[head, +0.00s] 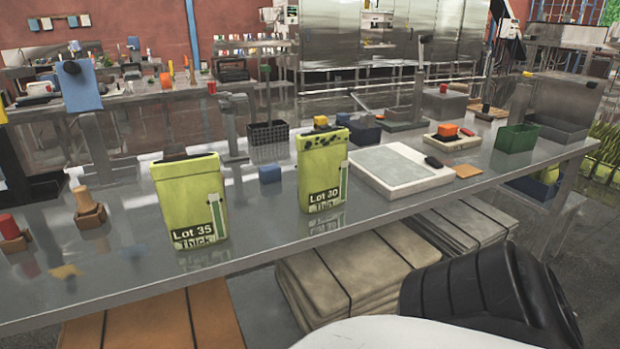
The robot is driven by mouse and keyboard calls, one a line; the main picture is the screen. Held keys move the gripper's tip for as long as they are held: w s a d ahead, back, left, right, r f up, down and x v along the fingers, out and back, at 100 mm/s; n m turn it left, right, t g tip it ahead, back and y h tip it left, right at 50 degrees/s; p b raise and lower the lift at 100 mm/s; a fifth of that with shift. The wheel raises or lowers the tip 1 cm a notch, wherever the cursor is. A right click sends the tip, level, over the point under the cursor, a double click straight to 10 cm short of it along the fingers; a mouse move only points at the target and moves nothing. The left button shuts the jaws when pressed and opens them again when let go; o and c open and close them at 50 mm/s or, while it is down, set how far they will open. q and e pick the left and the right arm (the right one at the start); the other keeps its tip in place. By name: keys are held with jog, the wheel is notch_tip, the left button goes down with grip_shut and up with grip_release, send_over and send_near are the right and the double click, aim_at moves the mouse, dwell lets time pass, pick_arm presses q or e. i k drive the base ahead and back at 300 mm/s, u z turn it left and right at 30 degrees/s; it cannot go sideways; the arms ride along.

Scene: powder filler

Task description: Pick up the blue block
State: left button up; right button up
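The small blue block (270,174) sits on the grey metal table (255,235), between two yellow-green packets and a little behind them. Its front and top are visible and nothing covers it. Neither of my grippers shows in the head view. A dark rounded part at the lower right seems to be part of my own arm, with no fingers visible.
The "Lot 35 Thick" packet (190,200) stands left of the block, the "Lot 30 Thin" packet (322,170) right. A black basket (268,134) is behind. A white scale (400,168) and green bin (517,138) stand farther right. Stacked sacks (350,275) lie below.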

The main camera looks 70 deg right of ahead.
aim_at(271, 173)
jog(key=z, duration=1.35)
